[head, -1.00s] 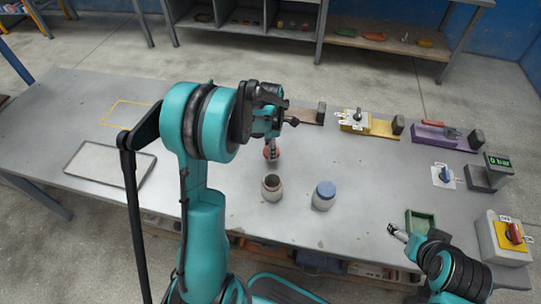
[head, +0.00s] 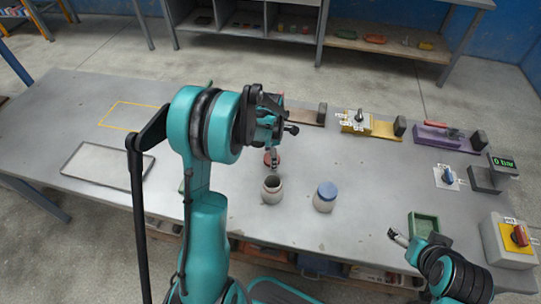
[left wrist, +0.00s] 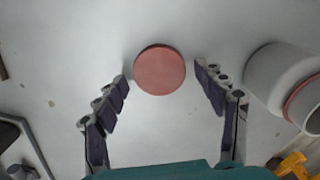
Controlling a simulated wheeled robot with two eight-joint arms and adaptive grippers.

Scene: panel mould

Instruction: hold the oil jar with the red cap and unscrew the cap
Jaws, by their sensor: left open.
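A round red cap (head: 272,159) sits behind the open-mouthed jar (head: 271,189) in the head view, partly covered by my left gripper (head: 274,160). In the left wrist view the red cap (left wrist: 160,70) is a flat disc with no jar visible under it; its height above the table is unclear. My left gripper (left wrist: 161,82) is open, one finger on each side of the cap, apart from it. A pale jar (left wrist: 285,85) with a reddish ring is cut off at the right of that view. My right gripper (head: 398,238) is at the table's front right; its opening is unclear.
A jar with a blue cap (head: 326,195) stands right of the open jar. A green tray (head: 424,224) is beside my right gripper, and a switch box (head: 508,242) is at the right edge. A pale tray (head: 108,166) lies on the left.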

